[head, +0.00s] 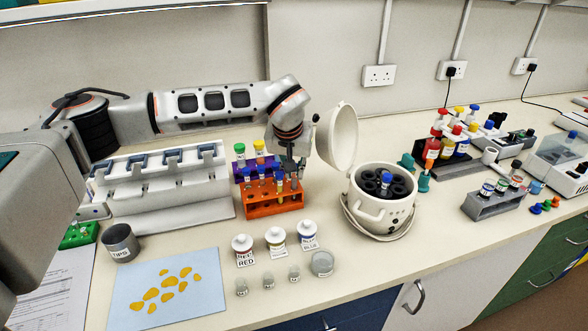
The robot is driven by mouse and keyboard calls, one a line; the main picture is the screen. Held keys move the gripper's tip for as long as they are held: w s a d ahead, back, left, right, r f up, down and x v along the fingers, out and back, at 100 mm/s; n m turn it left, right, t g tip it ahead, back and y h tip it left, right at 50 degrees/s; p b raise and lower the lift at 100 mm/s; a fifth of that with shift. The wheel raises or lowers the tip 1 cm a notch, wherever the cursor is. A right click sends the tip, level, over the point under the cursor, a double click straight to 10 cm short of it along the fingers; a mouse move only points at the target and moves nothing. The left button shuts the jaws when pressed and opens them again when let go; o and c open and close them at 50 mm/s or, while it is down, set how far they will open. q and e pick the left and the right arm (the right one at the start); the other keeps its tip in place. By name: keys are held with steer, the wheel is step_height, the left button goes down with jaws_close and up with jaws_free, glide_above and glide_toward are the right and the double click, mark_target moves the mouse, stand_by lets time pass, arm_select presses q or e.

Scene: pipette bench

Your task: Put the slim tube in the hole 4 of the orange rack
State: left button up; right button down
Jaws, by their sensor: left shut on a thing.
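The orange rack (262,212) stands on the bench in the middle of the head view. My left gripper (290,172) points down over the right end of the rack. It is shut on a slim tube (294,183), which is small and partly hidden by the fingers. The tube looks roughly upright at the rack's right end. I cannot tell which hole it is over, or whether its lower end is inside one. My right gripper is not in view.
A purple rack (238,179) with green- and yellow-capped tubes stands close behind. An open-lidded white centrifuge (368,219) is just right. A white pipette stand (170,215) is left, beside a tips cup (121,245).

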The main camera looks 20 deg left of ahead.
arm_select(q)
steer(key=shift+f, duration=0.8)
steer(key=o, duration=0.9)
steer(key=shift+r, duration=0.1)
steer(key=v, duration=1.2)
